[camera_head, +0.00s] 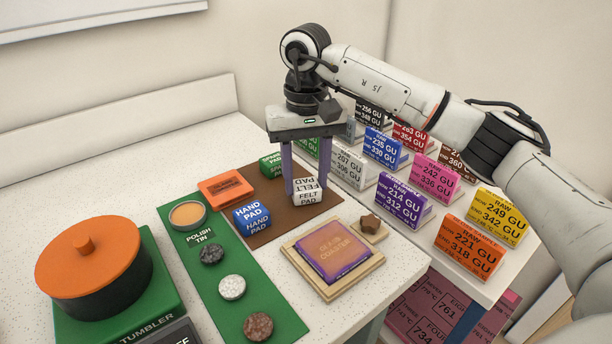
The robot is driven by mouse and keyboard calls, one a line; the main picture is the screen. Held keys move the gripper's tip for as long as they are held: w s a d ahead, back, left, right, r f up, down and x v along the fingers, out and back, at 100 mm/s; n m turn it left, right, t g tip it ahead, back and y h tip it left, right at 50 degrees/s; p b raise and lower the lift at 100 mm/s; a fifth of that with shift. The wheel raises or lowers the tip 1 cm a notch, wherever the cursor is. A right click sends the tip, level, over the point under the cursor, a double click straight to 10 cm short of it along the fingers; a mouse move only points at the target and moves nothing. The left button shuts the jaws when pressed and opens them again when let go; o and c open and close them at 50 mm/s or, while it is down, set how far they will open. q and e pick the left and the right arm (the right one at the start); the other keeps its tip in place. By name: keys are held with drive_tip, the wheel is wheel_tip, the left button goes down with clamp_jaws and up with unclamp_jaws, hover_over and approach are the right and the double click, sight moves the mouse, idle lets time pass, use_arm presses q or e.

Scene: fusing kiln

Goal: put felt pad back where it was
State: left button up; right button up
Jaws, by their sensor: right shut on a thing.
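The felt pad (308,198) is a small white block with its name on its top and front faces. It is over the right part of the brown mat (290,222), to the right of the blue hand pad (252,217). My right gripper (305,186) reaches down from above and is shut on the felt pad, with one purple finger on each side. I cannot tell whether the pad touches the mat or hangs slightly above it. My left gripper is not in view.
A green pad (271,164) stands behind on the mat. A glass coaster (332,249) on a wooden tray lies in front. Rows of coloured label blocks (401,203) stand right. A green strip with a polish tin (187,214) and stones, and an orange-lidded tumbler (93,262), are left.

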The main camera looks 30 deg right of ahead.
sight(306, 185)
drive_tip(key=shift+f, duration=0.1)
drive_tip(key=o, duration=0.9)
drive_tip(key=shift+o, duration=0.2)
wheel_tip(306, 185, up, 12)
drive_tip(key=p, duration=0.1)
